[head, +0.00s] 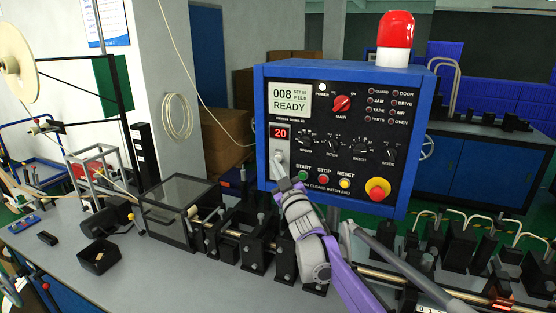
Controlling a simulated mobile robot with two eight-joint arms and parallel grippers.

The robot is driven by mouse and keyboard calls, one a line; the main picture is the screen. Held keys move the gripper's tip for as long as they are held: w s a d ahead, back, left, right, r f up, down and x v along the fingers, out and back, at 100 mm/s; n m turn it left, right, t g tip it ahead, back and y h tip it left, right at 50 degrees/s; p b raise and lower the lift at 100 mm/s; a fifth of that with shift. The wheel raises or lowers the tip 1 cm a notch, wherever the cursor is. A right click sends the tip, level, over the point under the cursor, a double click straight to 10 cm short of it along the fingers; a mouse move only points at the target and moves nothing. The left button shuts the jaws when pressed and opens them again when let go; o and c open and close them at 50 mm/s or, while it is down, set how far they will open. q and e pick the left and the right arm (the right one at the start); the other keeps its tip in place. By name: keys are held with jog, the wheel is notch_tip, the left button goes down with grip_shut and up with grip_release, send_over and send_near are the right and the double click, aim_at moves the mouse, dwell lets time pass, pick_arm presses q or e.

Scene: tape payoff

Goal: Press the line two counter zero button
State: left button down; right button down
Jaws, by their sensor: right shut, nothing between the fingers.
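A blue-framed control panel (330,120) stands at the centre. Its display reads 008 and READY, and a small red readout (280,132) shows 20. Along its lower part are a green START button (303,175), a red STOP button (324,179) and a yellow RESET button (345,183). No label for a line two counter zero button is readable. A counter with white digits (431,310) is cut off by the bottom edge. My right gripper (279,162) is shut and empty at the panel's lower left, left of START; contact cannot be told. My left gripper is out of view.
A red emergency knob (377,189) sticks out at the panel's lower right, and a red-and-white beacon (395,38) tops the box. Black roller blocks (254,240) and a clear-lidded box (178,205) crowd the bench. Grey bench surface (180,285) is open at front left.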

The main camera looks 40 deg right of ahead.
jog(key=shift+w+d, duration=0.1)
jog(key=shift+d, duration=0.05)
jog(key=shift+w+d, duration=0.15)
jog(key=shift+d, duration=0.15)
jog(key=shift+a, duration=0.15)
dwell(0.4)
jog(key=shift+s+a, duration=0.2)
jog(key=shift+a, duration=0.05)
